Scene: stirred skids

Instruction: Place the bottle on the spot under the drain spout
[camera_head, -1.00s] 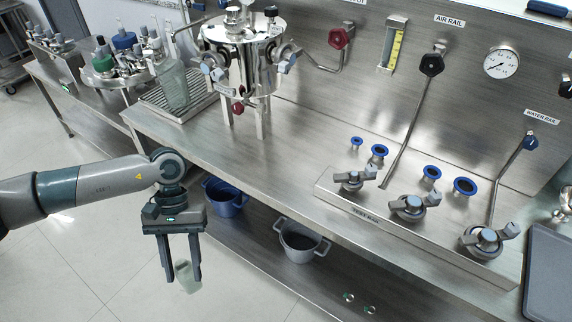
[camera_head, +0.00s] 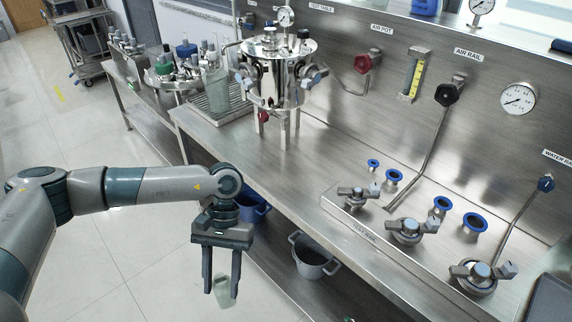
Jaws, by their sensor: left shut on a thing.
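My left gripper (camera_head: 222,287) points down over the floor in front of the bench. It is shut on a small translucent, pale green bottle (camera_head: 225,291), whose lower part shows between the fingertips. A polished steel vessel (camera_head: 275,75) stands on legs on the steel bench, behind and above the gripper. A red knob (camera_head: 263,117) sits low on its front; the drain spout and the spot under it cannot be made out clearly. My right gripper is not in view.
The bench top (camera_head: 290,165) is bare in front of the vessel. Clamped valves (camera_head: 407,230) stand at right. A blue bucket (camera_head: 251,208) and grey bucket (camera_head: 312,258) are below.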

